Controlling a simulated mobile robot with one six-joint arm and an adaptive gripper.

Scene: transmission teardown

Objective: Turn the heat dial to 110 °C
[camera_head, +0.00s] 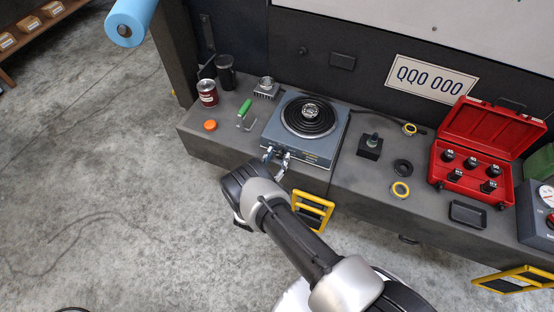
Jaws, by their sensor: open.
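A grey-blue hot plate (332,141) stands on the dark bench, with a round black coil on top and a small metal ring-shaped part (310,111) at the coil's middle. My gripper (277,155) is open at the left part of the hot plate's front face, its fingers pointing at the panel. The heat dial cannot be made out clearly; my fingers cover that part of the panel. I cannot tell whether the fingers touch the dial, nor its setting.
Left of the hot plate are a green-handled tool (244,111), a red can (207,93) and an orange cap (210,125). Yellow handles (314,211) stick out from the bench front.

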